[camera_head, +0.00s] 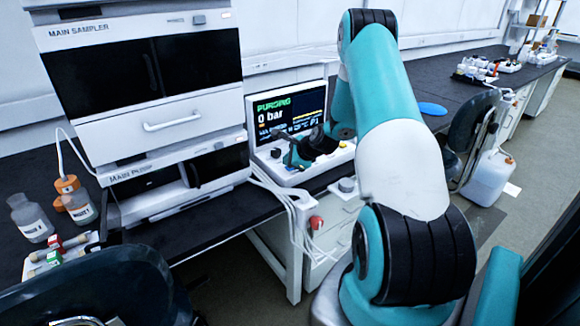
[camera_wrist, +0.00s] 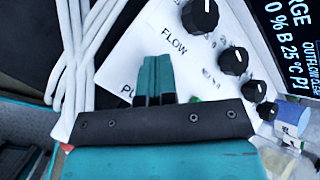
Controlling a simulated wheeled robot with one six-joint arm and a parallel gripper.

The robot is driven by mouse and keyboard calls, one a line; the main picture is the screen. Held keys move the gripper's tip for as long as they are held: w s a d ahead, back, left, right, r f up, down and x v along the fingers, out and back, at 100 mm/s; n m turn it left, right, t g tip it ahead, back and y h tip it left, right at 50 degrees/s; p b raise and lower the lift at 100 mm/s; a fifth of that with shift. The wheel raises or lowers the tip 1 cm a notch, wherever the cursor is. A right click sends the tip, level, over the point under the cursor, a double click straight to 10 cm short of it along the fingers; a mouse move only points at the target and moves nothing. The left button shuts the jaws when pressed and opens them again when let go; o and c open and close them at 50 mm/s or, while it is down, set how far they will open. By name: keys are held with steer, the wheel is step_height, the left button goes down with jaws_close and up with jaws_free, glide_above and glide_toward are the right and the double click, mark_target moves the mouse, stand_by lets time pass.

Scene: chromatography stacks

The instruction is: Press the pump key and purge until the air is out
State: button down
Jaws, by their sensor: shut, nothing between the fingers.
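The control unit's screen (camera_head: 287,113) shows "PURGING" in green and "0 bar" in the head view. Its right part, with smaller text, also shows in the wrist view (camera_wrist: 296,40). The white sloped panel (camera_wrist: 150,38) has a black knob labelled FLOW (camera_wrist: 200,15) and more knobs to the right. My gripper (camera_wrist: 154,62) is shut and empty, its fingertips over the panel beside a label starting "PU". The rest of that label and the pump key are hidden behind my gripper. In the head view, my gripper (camera_head: 291,155) is low over the panel. Contact cannot be told.
The MAIN SAMPLER stack (camera_head: 145,75) stands close left of the control unit. White tubes (camera_wrist: 82,60) run beside the panel. Bottles (camera_head: 30,218) stand at the left; a white jug (camera_head: 487,180) stands on the floor at right.

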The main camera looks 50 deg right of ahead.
steer(key=shift+r, duration=0.1)
steer(key=shift+r+p, duration=0.8)
step_height(320, 180, up, 5)
steer(key=p, duration=0.4)
steer(key=shift+r, duration=0.1)
stand_by(0.6)
